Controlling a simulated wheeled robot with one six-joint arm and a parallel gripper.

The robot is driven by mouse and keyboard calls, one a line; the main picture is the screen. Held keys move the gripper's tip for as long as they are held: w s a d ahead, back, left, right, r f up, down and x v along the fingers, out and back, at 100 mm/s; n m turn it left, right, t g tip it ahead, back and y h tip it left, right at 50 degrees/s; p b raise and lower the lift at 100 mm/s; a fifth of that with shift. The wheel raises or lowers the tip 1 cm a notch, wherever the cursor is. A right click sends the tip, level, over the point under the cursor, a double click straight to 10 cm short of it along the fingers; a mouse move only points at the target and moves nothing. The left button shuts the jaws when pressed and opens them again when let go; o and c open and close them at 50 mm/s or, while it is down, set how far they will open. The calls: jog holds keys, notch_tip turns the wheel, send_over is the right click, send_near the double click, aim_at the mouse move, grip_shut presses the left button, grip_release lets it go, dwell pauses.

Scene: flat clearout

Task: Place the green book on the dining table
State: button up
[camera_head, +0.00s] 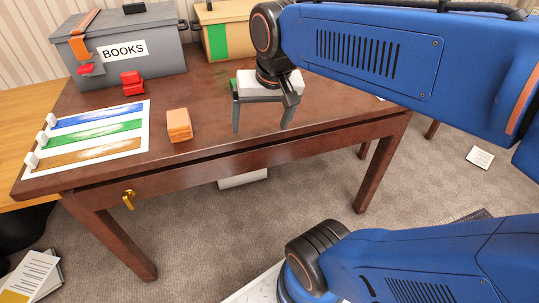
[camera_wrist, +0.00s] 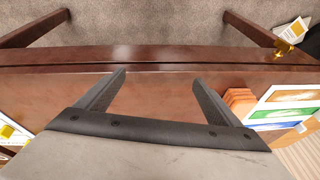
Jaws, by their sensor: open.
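On the table stand a grey box (camera_head: 160,62) marked BOOKS, a tan box (camera_head: 238,30) with a green stripe, a red object (camera_head: 132,83), an orange block (camera_head: 179,125) and a colour-striped sheet (camera_head: 90,138). Papers or books (camera_head: 32,277) lie on the carpet at lower left.

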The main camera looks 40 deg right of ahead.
jog(key=s+a+f+n+t, duration=0.1)
jog(key=s+f+n, duration=0.3)
jog(key=s+f, duration=0.2)
jog(key=shift+a+n, duration=0.3)
jog(key=shift+a, duration=0.1)
